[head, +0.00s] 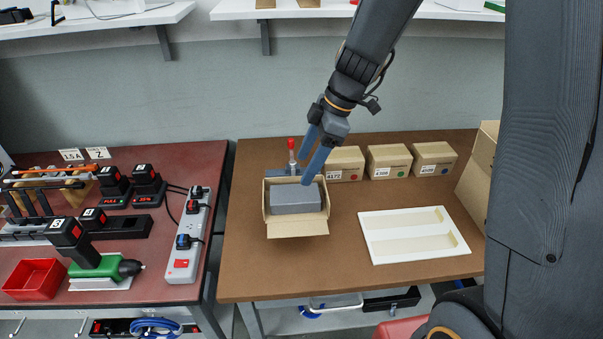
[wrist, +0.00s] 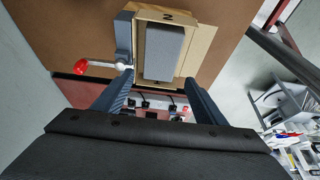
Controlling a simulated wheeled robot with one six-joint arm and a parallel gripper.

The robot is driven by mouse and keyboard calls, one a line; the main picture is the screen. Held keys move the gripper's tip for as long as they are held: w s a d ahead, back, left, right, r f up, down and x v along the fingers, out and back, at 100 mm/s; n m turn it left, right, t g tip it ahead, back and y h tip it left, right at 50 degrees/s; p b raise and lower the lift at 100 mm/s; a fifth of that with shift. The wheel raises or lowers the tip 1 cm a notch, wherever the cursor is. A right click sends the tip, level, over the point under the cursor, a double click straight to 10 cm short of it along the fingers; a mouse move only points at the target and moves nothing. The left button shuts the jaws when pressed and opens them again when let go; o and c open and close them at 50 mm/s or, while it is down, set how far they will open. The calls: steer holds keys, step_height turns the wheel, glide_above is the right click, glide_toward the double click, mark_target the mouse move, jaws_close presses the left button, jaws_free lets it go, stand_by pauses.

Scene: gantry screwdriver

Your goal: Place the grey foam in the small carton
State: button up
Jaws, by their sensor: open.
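The grey foam (head: 295,198) is a block lying inside the small open carton (head: 298,228) on the brown table. In the wrist view the foam (wrist: 164,52) sits within the carton's walls, and a carton flap (wrist: 200,48) shows beside it. My gripper (head: 312,165) is just above the carton's right back side, with its blue-grey fingers pointing down. In the wrist view the two fingers of my gripper (wrist: 158,85) are apart, with nothing held between them. The foam's underside is hidden.
A red-handled clamp (head: 291,155) stands right behind the carton. Several closed cardboard boxes (head: 388,160) line the table's back. A white tray (head: 412,250) lies to the right. A power strip (head: 187,240) and tools occupy the left red table.

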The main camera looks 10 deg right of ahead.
steer(key=s+d+m+h, duration=0.2)
steer(key=s+d+m, duration=0.3)
steer(key=s+m, duration=0.2)
steer(key=s+d+f+m+h, duration=0.1)
steer(key=s+d+m+h, duration=0.1)
steer(key=s+d+m, duration=0.3)
steer(key=s+m, duration=0.3)
steer(key=m, duration=0.2)
steer(key=shift+d+m+t+h, duration=0.3)
